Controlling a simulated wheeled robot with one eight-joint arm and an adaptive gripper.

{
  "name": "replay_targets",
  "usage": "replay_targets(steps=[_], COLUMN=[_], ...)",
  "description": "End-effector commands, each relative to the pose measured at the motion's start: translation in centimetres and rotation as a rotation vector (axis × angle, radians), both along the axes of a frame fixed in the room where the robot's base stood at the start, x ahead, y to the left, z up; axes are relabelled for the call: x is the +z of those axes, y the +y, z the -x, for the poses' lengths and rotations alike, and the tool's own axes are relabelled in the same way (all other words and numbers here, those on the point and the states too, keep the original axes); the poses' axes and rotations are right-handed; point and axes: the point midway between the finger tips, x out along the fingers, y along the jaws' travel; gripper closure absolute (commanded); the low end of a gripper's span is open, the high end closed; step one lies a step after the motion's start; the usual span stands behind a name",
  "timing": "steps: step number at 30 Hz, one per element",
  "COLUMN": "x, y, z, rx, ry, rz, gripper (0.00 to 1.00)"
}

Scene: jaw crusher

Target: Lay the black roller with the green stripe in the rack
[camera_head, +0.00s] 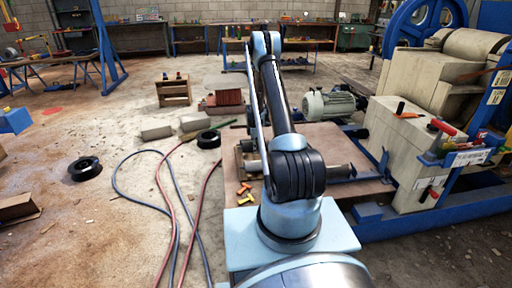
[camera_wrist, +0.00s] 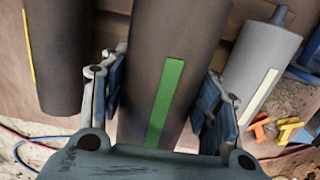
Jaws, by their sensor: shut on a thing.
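In the wrist view the black roller with the green stripe (camera_wrist: 178,45) lies between the two fingers of my gripper (camera_wrist: 158,98), which is shut on it. The stripe faces the camera. A black roller with a yellow stripe (camera_wrist: 58,55) is to its left, and a grey roller with a white stripe (camera_wrist: 258,65) is to its right, both apart from the fingers. In the head view my arm hides the gripper and the held roller. I cannot make out the rack for certain in either view.
A brown board (camera_head: 325,142) lies beyond my arm, with an electric motor (camera_head: 330,105) behind it. The cream and blue crusher (camera_head: 425,140) stands at the right. Orange and yellow pieces (camera_wrist: 262,128) lie near the grey roller. Hoses (camera_head: 165,180) cross the floor at the left.

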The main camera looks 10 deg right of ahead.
Motion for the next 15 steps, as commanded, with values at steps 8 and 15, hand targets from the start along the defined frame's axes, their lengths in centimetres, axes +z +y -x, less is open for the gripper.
replay_targets(steps=[8, 15], x=[-1.8, -2.5], y=[0.0, 0.0], z=[0.0, 0.0], rx=[0.000, 0.000], ry=[0.000, 0.000], rz=[0.000, 0.000], gripper=[1.00, 1.00])
